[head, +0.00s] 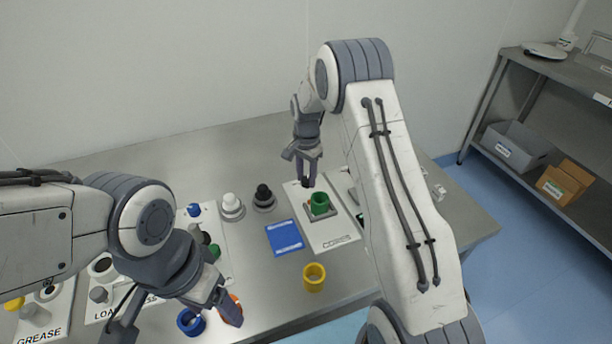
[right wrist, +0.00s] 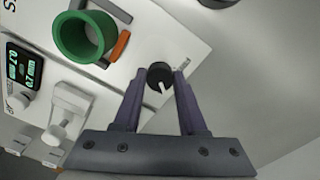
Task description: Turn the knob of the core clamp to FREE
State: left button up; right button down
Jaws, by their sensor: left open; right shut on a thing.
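The black knob (right wrist: 159,76) with a white pointer mark shows in the right wrist view, on the edge of a white board. My right gripper (right wrist: 163,92) is shut on it, one finger on each side. My left gripper (head: 176,318) is open and empty over the front left of the table.
A green ring (head: 320,204) sits in a grey holder on the CORES board, close in front of my right gripper. A blue card (head: 284,238), a yellow ring (head: 314,277) and a blue ring (head: 190,322) lie nearby. A shelf (head: 545,140) stands at the right.

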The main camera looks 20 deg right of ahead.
jog(key=n+p, duration=0.1)
jog(key=n, duration=0.3)
jog(key=shift+r, duration=0.1)
jog(key=n, duration=0.3)
jog(key=shift+n+p, duration=0.3)
jog(key=shift+p, duration=0.1)
jog(key=n, duration=0.3)
jog(key=shift+d+n, duration=0.1)
jog(key=shift+n, duration=0.2)
jog(key=shift+n+p, duration=0.45)
jog(key=shift+n, duration=1.45)
jog(key=shift+c, duration=2.3)
grip_release()
